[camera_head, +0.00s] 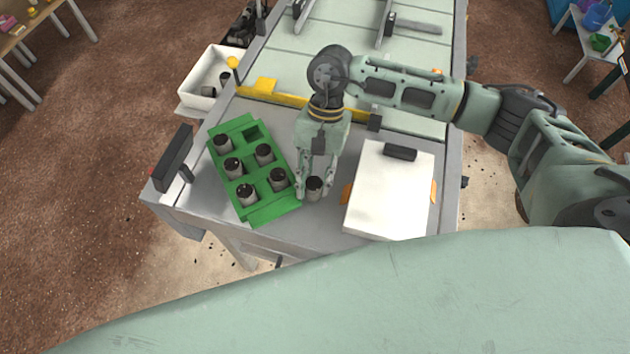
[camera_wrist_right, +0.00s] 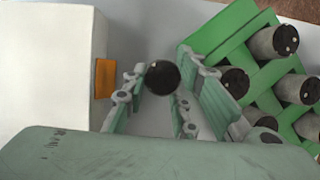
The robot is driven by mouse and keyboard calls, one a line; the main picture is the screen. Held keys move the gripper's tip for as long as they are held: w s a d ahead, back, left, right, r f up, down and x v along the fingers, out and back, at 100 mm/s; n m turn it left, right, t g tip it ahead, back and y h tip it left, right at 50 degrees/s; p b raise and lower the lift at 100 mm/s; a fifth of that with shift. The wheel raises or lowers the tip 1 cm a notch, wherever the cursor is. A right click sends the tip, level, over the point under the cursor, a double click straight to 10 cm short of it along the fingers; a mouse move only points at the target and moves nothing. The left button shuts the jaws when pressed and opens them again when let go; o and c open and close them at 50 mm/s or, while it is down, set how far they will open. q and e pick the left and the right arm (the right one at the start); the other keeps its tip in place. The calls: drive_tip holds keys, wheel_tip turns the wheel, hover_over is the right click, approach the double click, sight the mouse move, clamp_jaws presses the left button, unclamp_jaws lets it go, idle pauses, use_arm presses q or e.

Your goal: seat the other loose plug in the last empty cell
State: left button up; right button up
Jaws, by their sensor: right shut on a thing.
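A grey plug with a dark top (camera_head: 314,186) stands upright between the fingers of my right gripper (camera_head: 315,192), just right of the green tray. The gripper points down and is shut on it. In the right wrist view the plug's dark round top (camera_wrist_right: 163,77) shows between the fingers (camera_wrist_right: 160,88). I cannot tell whether the plug touches the table. The green tray (camera_head: 270,212) holds several seated plugs, such as one at its front (camera_head: 246,194). Its empty cell (camera_head: 252,134) is at the far right corner. My left gripper is out of view.
A white block with a black piece on top (camera_head: 389,200) lies right of the gripper, with orange tabs at its sides. A yellow bar (camera_head: 290,99) crosses behind the tray. A white bin (camera_head: 194,89) with dark items stands at the back left.

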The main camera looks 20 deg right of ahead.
sight(314, 188)
drive_tip(key=shift+r+b, duration=0.3)
drive_tip(key=shift+r, duration=0.1)
wheel_tip(314, 188, up, 3)
drive_tip(key=shift+s+f+b, duration=0.15)
drive_tip(key=shift+f+b, duration=0.05)
drive_tip(key=shift+b, duration=0.65)
drive_tip(key=s+a+r+b, duration=0.35)
drive_tip(key=s+r, duration=0.35)
drive_tip(key=s, duration=0.3)
drive_tip(key=w+d+f+n+h, duration=0.2)
drive_tip(key=w+d+n, duration=0.4)
drive_tip(key=d, duration=0.5)
drive_tip(key=shift+w+f+n+g+h, duration=0.3)
drive_tip(key=shift+w+f+n+g, duration=0.1)
drive_tip(key=shift+w+f, duration=0.55)
drive_tip(key=shift+b, duration=0.35)
